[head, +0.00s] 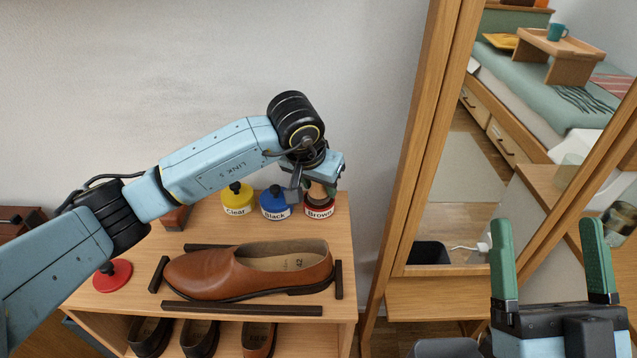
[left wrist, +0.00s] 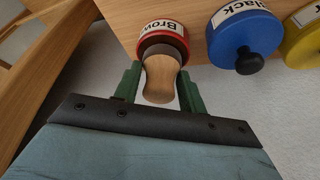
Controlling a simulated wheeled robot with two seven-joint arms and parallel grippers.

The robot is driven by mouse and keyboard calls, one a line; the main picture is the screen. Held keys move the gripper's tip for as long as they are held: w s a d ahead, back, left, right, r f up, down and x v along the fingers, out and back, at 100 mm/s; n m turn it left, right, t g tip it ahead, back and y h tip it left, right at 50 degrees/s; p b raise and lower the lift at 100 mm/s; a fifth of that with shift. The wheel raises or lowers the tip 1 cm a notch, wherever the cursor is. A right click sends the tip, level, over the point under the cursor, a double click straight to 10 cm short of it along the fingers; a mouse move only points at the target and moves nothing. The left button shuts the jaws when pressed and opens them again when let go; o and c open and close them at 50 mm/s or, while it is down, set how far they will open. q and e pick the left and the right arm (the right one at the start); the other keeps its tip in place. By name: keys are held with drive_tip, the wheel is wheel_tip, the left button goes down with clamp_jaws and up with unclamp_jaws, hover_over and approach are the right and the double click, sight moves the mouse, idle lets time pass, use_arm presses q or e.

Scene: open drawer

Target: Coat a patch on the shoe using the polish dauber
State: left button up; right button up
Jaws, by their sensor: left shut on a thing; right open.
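The brown leather shoe (head: 215,272) lies on the wooden top between dark strips, toe to the left. My left gripper (head: 318,187) is shut on the wooden handle of the polish dauber (left wrist: 161,78). The dauber is upright at the red tin labelled Brown (head: 319,209), its head at the tin's mouth in the left wrist view; I cannot tell how deep it sits. The tin's label also shows in the left wrist view (left wrist: 160,26). My right gripper (head: 548,262) is open and empty at the lower right, away from the shoe.
A blue Black tin (head: 274,206) and a yellow Clear tin (head: 237,201), both lidded, stand left of the Brown tin. A red lid (head: 112,276) lies at the left. A wood-framed mirror (head: 414,150) stands right. More shoes (head: 200,338) sit on the shelf below.

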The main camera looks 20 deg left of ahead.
idle(0.5)
use_arm(q)
drive_tip(key=shift+r+p, duration=2.25)
drive_tip(key=shift+r, duration=1.2)
